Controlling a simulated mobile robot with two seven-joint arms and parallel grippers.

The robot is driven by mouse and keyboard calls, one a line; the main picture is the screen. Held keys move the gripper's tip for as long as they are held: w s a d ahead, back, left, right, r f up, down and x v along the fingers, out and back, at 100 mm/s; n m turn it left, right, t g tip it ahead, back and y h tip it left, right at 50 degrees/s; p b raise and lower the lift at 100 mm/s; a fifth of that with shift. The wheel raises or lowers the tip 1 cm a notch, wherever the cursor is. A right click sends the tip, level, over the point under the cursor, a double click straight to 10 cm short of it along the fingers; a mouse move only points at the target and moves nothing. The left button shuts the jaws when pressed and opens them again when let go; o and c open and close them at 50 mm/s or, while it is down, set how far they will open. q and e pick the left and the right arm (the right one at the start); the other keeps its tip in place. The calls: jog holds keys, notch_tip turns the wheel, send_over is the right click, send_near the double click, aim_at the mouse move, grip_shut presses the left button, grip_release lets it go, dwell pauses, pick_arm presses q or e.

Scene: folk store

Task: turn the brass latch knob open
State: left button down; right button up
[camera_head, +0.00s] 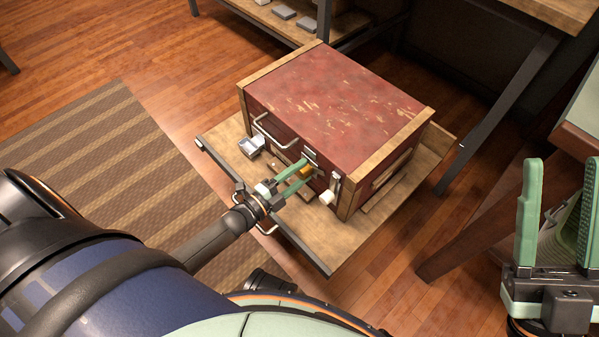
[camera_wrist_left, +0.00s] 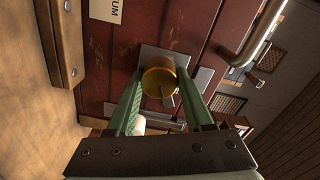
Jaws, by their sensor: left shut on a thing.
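The brass latch knob (camera_wrist_left: 160,78) sits on a grey plate on the front of a worn red wooden chest (camera_head: 330,92). In the head view the knob (camera_head: 306,171) shows small between my fingertips. My left gripper (camera_head: 296,172) reaches the chest front and is shut on the knob. In the left wrist view its green fingers (camera_wrist_left: 158,92) lie on either side of the knob, and a thin pointer shows on the knob's face. My right gripper (camera_head: 559,215) is at the right edge with its two green fingers apart, open and empty, far from the chest.
The chest stands on a low wooden board (camera_head: 232,133). A metal handle (camera_head: 268,130) and a pale peg-like part (camera_head: 329,195) flank the knob on the chest front. A striped rug (camera_head: 95,170) lies at left. Table legs (camera_head: 498,112) stand at right.

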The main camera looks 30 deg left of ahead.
pick_arm(q)
jog(key=m+b, duration=0.1)
jog(key=m, duration=0.4)
jog(key=shift+f, duration=0.1)
jog(key=shift+m, duration=0.3)
dwell(0.4)
jog(key=shift+c, duration=1.4)
grip_release()
jog(key=p+v, duration=0.3)
jog(key=v, duration=0.9)
jog(key=shift+s, duration=0.3)
